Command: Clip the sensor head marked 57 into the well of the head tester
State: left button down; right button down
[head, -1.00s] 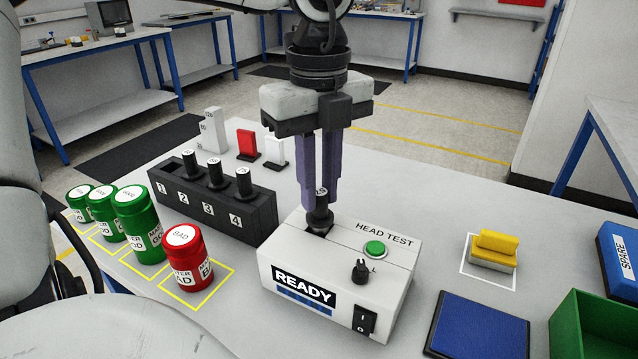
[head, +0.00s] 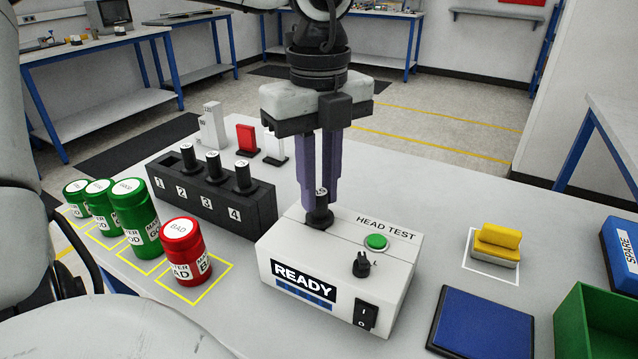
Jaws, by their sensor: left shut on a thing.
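The head tester (head: 290,252) is a white box with a READY display, a green button, a black knob and a rocker switch. My left gripper (head: 321,198) is above its top, pointing down and shut on a dark sensor head (head: 319,217). The sensor head stands upright at the well, its lower end at the tester's top. The fingers cover most of its label, so I cannot read its number in full. How deep it sits is hard to tell. My right gripper is not in view.
A black rack (head: 215,205) holds dark heads in slots 2, 3 and 4; slot 1 looks empty. Green jars (head: 135,215) and a red jar (head: 187,255) stand left. A yellow block (head: 497,242), blue pad (head: 482,322) and green bin (head: 590,325) are right.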

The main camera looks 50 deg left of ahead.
pick_arm(q)
jog(key=shift+f, duration=0.15)
jog(key=c, duration=1.5)
grip_release()
jog(key=shift+c, duration=0.2)
